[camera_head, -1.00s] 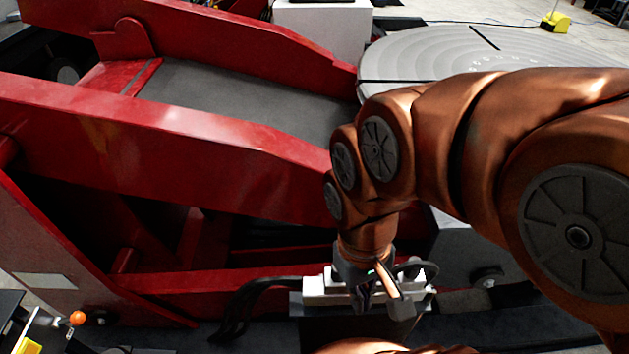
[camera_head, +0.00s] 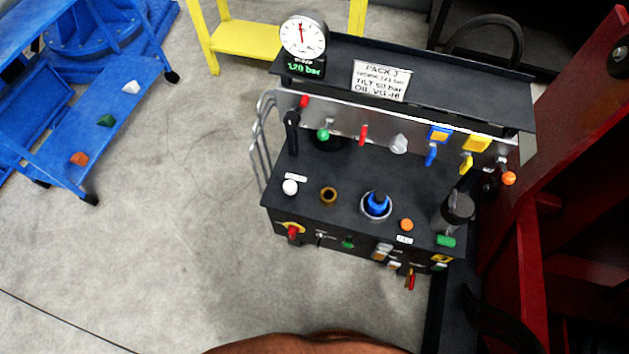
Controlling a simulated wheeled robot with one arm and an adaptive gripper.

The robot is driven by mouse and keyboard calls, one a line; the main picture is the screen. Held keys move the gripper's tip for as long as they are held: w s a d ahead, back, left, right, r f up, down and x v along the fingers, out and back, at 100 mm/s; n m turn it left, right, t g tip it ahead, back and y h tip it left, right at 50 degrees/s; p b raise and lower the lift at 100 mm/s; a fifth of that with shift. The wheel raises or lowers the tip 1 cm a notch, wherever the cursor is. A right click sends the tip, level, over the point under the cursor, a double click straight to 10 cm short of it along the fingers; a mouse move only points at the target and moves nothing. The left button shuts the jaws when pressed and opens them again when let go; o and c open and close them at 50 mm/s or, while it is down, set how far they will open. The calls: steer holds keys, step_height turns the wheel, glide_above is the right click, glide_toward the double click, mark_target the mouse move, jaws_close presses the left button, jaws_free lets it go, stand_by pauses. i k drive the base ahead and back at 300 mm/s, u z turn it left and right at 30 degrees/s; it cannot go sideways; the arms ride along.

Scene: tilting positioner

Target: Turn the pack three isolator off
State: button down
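The black hydraulic pack stands in the middle of the view, with a white label (camera_head: 381,80) reading PACK 3. On the left of its front face is a red rotary handle (camera_head: 293,232) on a yellow plate (camera_head: 285,225), which looks like the isolator. The handle is small, and I cannot tell its exact position. A dial gauge (camera_head: 303,36) stands at the pack's back left, above a green display (camera_head: 304,68) reading 120 bar. My gripper is out of view; only a copper-coloured part of my arm shows at the bottom edge.
A blue cart (camera_head: 110,125) with small coloured pieces stands at the left. A yellow stand (camera_head: 245,38) is behind the pack. A red steel frame (camera_head: 570,110) stands close at the right. The concrete floor (camera_head: 180,240) left and front-left of the pack is clear.

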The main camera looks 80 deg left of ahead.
mark_target(292, 231)
steer(key=u, duration=1.75)
steer(key=k, duration=0.95)
steer(key=u, duration=1.75)
